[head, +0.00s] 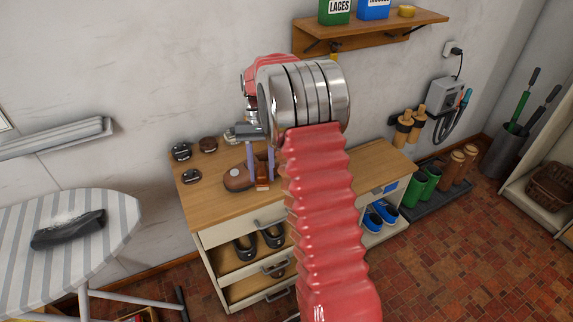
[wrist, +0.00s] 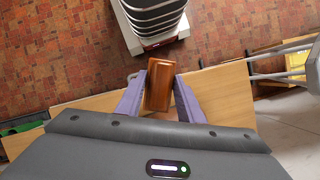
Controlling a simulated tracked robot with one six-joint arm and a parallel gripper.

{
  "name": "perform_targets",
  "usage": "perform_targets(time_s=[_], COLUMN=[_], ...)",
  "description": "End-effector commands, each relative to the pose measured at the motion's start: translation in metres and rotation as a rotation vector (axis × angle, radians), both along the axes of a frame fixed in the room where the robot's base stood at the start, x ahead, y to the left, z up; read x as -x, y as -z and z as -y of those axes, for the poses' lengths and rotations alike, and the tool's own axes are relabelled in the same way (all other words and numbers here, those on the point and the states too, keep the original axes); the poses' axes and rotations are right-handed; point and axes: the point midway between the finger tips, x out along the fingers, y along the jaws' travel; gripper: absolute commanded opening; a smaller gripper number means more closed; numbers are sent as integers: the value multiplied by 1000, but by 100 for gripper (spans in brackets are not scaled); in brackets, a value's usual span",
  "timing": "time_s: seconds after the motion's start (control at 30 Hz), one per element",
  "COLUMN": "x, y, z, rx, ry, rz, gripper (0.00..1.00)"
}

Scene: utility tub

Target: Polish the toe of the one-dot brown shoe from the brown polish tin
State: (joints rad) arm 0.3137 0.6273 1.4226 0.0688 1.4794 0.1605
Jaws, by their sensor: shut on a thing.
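My gripper (head: 260,182) is shut on a brown wooden block, likely a brush (head: 262,185), above or at the cabinet top. In the wrist view the block (wrist: 159,85) sits between the two purple fingers (wrist: 158,97). A brown shoe (head: 238,178) lies on the cabinet top just left of the block; whether they touch is unclear. Its dots are not readable, and part is hidden behind the fingers. Behind it stand a dark tin (head: 181,151) and a brown-topped tin (head: 208,144). A greyish tin (head: 231,137) is partly hidden by my gripper.
The wooden cabinet top (head: 375,160) is clear at its right end. Dark shoes (head: 245,248) sit in an open compartment below. A wall shelf (head: 385,34) hangs above.

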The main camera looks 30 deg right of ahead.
Motion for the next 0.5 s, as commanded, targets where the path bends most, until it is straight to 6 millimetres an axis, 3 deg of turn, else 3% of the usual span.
perform_targets(time_s=[0.03,0.3,0.5], x=[-4,-19,-23], y=[2,12,19], z=[-17,-99,-141], rx=[1,0,0], ry=[-71,-367,-474], rz=[0,0,0], gripper=[16,16,16])
